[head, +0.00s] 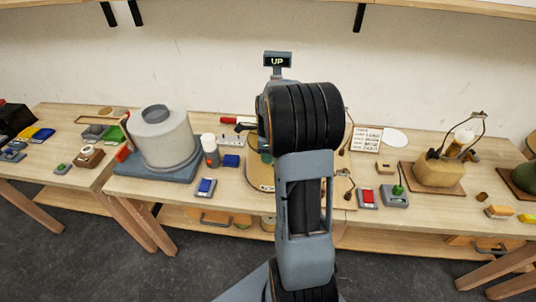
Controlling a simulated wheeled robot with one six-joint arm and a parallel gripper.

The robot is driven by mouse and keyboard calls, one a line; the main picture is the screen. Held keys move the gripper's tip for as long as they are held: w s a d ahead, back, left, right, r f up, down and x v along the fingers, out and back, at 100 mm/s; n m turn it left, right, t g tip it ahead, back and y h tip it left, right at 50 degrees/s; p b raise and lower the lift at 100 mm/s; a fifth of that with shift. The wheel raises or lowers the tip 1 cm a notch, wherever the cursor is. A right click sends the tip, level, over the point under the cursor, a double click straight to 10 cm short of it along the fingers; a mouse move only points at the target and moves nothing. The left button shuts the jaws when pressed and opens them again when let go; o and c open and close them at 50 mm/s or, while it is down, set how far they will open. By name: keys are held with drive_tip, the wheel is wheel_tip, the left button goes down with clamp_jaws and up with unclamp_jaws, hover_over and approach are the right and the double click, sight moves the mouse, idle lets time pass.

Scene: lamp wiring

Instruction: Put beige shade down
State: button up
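A pale beige-grey drum that looks like a shade (165,138) stands upright on a blue-grey base (150,168) on the left part of the middle table. It has a dark grey ring on top. I cannot tell for sure that it is the beige shade. My arm rises through the middle of the head view, and my gripper is hidden behind it. Whether it holds anything cannot be seen. A tan piece (257,172) shows partly at the left edge of my arm, mostly hidden.
A tan lamp base with a bulb (438,172) stands on a brown board at right. A white-and-dark bottle (210,150), a blue-topped box (205,187) and a red-topped box (368,198) stand near my arm. A sign (277,60) reads "UP".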

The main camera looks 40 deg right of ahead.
wheel_tip(320, 180, up, 11)
drive_tip(key=s+a+n+t, duration=0.2)
drive_tip(key=s+a+n, duration=0.4)
drive_tip(key=a+n, duration=0.3)
drive_tip(key=s+a+f+n+t, duration=0.1)
drive_tip(key=s+a+n+t, duration=0.2)
drive_tip(key=n, duration=1.4)
drive_tip(key=s+a, duration=0.3)
drive_tip(key=a, duration=0.4)
drive_tip(key=shift+n+h+b, duration=0.3)
drive_tip(key=shift+n+b, duration=0.1)
drive_tip(key=shift+d+f, duration=0.1)
